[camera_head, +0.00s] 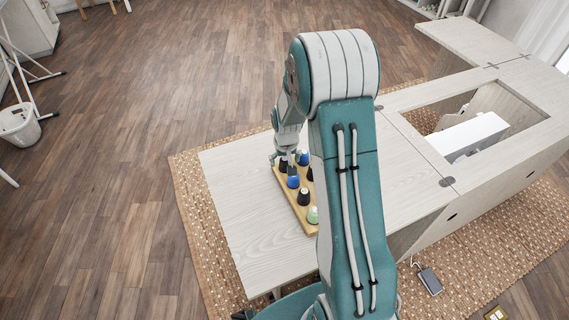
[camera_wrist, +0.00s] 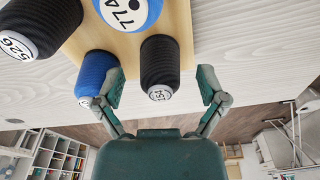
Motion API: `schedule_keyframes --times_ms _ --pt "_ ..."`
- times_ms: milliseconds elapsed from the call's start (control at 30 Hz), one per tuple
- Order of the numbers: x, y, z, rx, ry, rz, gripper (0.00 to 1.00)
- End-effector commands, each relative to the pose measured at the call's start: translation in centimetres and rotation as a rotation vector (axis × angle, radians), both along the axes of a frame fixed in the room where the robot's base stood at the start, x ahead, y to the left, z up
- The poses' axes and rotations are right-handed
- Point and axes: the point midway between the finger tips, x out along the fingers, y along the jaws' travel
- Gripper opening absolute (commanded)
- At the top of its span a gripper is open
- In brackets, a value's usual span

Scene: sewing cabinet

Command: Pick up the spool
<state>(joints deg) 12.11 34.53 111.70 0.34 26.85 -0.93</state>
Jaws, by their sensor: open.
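Several thread spools stand on a wooden rack (camera_head: 289,203), which also shows in the wrist view (camera_wrist: 110,42). In the wrist view a black spool (camera_wrist: 160,66) labelled 154 lies between the open fingers of my gripper (camera_wrist: 160,84), with a gap on its right. A blue spool (camera_wrist: 96,72) is close beside the left finger; I cannot tell whether they touch. A larger blue spool (camera_wrist: 128,12) labelled 774 and a black spool (camera_wrist: 38,24) labelled 526 are beyond. In the head view my gripper (camera_head: 285,160) is at the rack's far end, partly hidden by my arm.
The rack stands on a pale wooden cabinet top (camera_head: 240,185), bare on its left side. A white sewing machine (camera_head: 468,135) sits in the opening at right.

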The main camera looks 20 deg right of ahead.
Motion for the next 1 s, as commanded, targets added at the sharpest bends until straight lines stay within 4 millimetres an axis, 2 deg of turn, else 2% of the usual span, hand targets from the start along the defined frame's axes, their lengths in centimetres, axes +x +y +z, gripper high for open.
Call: schedule_keyframes --times_ms 167,300,333,367,767,867,1000 --pt "0.0 0.1 0.0 -0.001 -0.001 0.001 0.91" --pt "0.0 0.1 0.0 -0.001 -0.001 0.001 0.41" --pt "0.0 0.1 0.0 -0.001 -0.001 0.001 0.31" --pt "0.0 0.1 0.0 -0.001 -0.001 0.001 0.26" --pt "0.0 0.1 0.3 -0.001 0.0 0.001 0.23" --pt "0.1 0.1 1.4 -0.002 -0.003 0.001 0.23" --pt "0.1 0.1 4.3 -0.002 -0.005 0.0 0.23"
